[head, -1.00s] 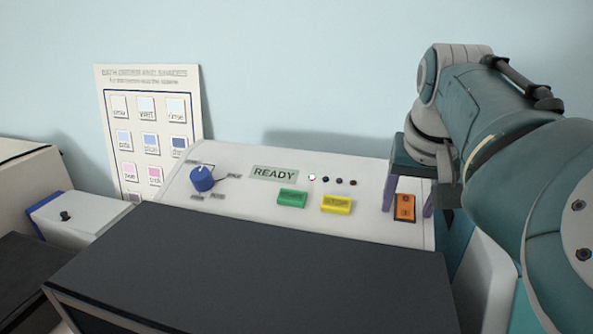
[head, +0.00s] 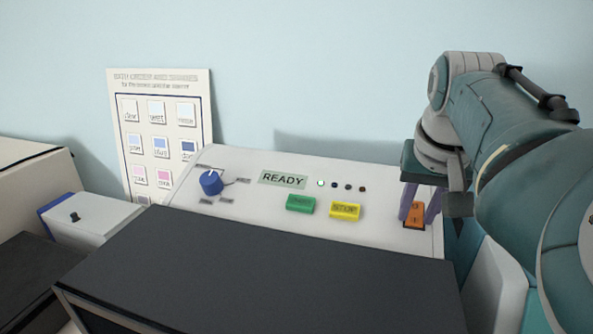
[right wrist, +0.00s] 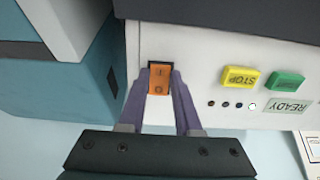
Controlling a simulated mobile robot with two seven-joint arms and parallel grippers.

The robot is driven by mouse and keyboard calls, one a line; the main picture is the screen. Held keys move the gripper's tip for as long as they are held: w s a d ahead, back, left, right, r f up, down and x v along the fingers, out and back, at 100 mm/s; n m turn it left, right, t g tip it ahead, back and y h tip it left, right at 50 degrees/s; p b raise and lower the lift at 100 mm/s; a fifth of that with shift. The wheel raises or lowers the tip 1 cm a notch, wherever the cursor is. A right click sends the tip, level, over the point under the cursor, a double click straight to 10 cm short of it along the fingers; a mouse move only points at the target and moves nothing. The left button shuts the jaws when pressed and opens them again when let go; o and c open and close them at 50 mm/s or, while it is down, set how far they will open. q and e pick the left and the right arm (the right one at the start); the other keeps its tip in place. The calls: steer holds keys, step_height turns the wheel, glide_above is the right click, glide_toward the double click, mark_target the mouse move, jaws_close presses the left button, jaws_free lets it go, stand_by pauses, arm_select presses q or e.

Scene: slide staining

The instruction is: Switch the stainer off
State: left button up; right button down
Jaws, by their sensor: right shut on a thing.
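The stainer (head: 240,220) has a white sloping panel. Its orange rocker power switch (head: 414,217) sits at the panel's right end; in the right wrist view the switch (right wrist: 159,79) shows an I and an O mark. My right gripper (head: 417,214) has its purple fingers at the switch, one on each side; the right wrist view shows the fingertips (right wrist: 160,71) close against its sides. The display (head: 283,179) reads READY, and the leftmost small lamp (head: 320,183) is lit green. My left gripper is in neither view.
Left of the switch are a yellow STOP button (head: 345,211), a green button (head: 300,204) and a blue knob (head: 211,182). A dark lid (head: 260,275) lies in front. A bath chart (head: 160,90) leans on the wall behind.

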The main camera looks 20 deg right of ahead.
steer(key=shift+w+d+g+y, duration=0.15)
steer(key=shift+w+g+y, duration=0.15)
steer(key=shift+g, duration=0.1)
steer(key=shift+d+f+g+y+b, duration=0.1)
steer(key=shift+g+y+b, duration=0.2)
steer(key=shift+g+b, duration=0.35)
steer(key=shift+r+b, duration=0.2)
steer(key=shift+b, duration=0.35)
steer(key=c, duration=0.6)
jaws_free()
steer(key=shift+r, duration=0.1)
steer(key=shift+r, duration=0.1)
